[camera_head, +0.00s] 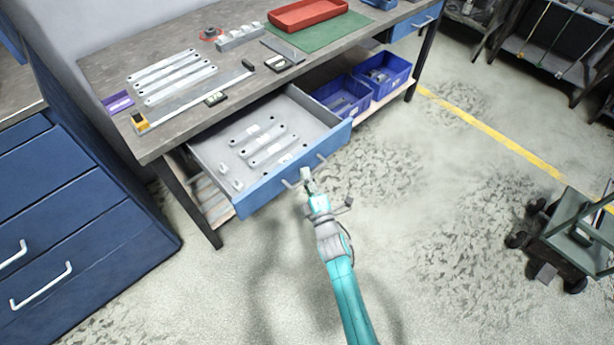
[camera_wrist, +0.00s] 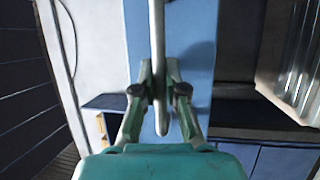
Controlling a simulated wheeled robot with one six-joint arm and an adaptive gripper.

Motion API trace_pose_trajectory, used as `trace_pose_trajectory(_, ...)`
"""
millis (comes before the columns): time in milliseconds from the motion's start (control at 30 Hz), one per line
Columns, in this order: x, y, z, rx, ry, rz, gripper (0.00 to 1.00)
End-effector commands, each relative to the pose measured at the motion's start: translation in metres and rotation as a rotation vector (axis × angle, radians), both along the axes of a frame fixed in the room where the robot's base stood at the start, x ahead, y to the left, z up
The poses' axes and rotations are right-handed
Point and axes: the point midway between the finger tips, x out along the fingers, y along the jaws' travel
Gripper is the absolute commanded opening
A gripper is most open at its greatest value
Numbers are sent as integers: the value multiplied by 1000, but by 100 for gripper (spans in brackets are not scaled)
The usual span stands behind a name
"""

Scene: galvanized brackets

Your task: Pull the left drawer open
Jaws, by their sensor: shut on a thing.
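The left drawer (camera_head: 222,147) is pulled out from under the workbench. Its blue front (camera_head: 262,192) stands well forward of the bench edge, and its grey inside shows. Several galvanized brackets (camera_head: 268,150) lie in it. My gripper (camera_head: 306,178) is at the drawer's bar handle, on the outer face of the front. In the wrist view my gripper (camera_wrist: 160,100) is shut on the pale handle (camera_wrist: 158,45), which runs up between the fingers. The blue drawer front (camera_wrist: 203,40) is behind it. The exact finger contact is small in the head view.
The workbench top (camera_head: 110,75) carries long brackets, a red tray (camera_head: 308,14) and a green mat (camera_head: 318,34). Blue bins (camera_head: 343,95) stand on the lower shelf. A blue cabinet (camera_head: 80,215) is at left, a cart (camera_head: 575,235) at right. Floor before the drawer is clear.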

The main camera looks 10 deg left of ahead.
Motion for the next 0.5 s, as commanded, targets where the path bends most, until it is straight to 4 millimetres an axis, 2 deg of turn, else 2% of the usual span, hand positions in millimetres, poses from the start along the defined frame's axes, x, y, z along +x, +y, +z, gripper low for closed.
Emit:
trace_pose_trajectory(33,0,0,-1,-1,3,0,0)
trace_pose_trajectory(100,0,0,-2,-1,3,0,23)
trace_pose_trajectory(167,0,0,-1,-1,2,0,37)
trace_pose_trajectory(500,-2,-1,-1,0,1,-1,37)
